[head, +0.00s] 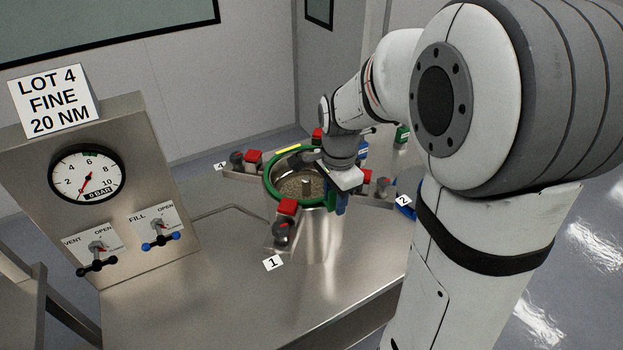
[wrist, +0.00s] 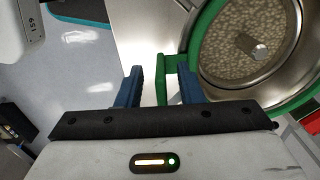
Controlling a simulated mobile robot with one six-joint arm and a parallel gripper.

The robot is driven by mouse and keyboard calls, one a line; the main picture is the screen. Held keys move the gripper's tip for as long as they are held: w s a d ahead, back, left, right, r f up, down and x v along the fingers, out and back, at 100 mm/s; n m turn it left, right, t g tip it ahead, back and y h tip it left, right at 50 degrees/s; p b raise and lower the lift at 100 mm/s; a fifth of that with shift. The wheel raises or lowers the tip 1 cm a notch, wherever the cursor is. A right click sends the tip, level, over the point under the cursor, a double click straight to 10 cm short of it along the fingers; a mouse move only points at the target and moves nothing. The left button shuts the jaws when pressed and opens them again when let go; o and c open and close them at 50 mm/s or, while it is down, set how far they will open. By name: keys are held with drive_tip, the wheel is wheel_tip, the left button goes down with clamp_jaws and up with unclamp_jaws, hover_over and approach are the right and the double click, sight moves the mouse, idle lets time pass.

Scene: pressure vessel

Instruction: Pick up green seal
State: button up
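The green seal (head: 271,192) is a ring lying on the rim of the open steel vessel (head: 320,235). In the wrist view the seal (wrist: 199,38) curves around the vessel mouth, and its green tab (wrist: 161,88) sticks out to the left. My gripper (wrist: 160,70) is open, with one blue finger on each side of the tab.
Red-capped clamps (head: 287,207) stand around the vessel, with number cards such as 1 (head: 273,263). A blue ring (head: 405,207) lies at the right, partly hidden by my arm. A panel with a gauge (head: 87,187) and two valves stands left. The steel bench front (head: 210,290) is clear.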

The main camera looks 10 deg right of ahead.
drive_tip(key=shift+f, duration=0.3)
drive_tip(key=shift+c, duration=0.4)
clamp_jaws()
